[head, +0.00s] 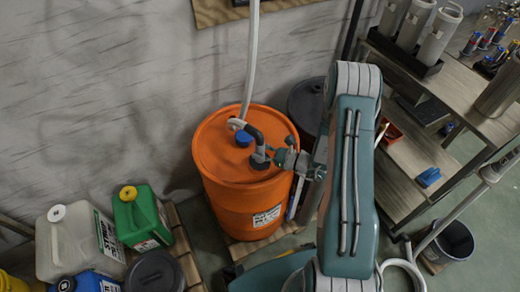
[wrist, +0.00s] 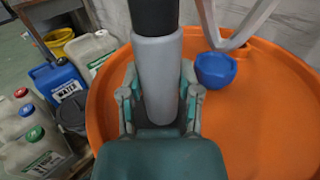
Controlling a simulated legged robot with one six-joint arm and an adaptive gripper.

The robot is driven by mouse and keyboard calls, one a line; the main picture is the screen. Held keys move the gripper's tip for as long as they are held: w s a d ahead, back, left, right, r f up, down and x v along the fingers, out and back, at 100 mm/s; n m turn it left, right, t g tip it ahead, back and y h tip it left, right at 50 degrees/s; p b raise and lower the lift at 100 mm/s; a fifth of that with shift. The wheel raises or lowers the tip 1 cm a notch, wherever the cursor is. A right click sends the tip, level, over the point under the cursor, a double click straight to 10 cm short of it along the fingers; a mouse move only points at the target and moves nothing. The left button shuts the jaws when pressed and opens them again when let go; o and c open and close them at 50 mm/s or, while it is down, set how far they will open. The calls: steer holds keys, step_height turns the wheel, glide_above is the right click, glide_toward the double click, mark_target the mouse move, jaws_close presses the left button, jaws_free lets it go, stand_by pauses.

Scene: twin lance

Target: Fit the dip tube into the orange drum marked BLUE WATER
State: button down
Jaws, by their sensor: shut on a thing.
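The orange drum (head: 240,185) stands upright against the wall, with a white label (head: 267,216) whose print is too small to read surely. Its orange top also fills the right of the wrist view (wrist: 265,120). My gripper (head: 276,157) is over the drum's right side, shut on the grey upper body of the dip tube (wrist: 158,75). A black elbow (head: 254,134) joins the tube to a pale hose (head: 251,70) running upward.
A blue cap (wrist: 215,68) sits on the drum top. A dark drum (head: 306,105) stands behind. Jerrycans, including a green one (head: 140,215), crowd the left. A shelf (head: 420,165) and a bucket (head: 453,240) with a grey lance (head: 455,212) are at right.

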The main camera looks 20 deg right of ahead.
steer(key=shift+f, duration=0.55)
steer(key=shift+c, duration=1.1)
jaws_free()
steer(key=v, duration=1.2)
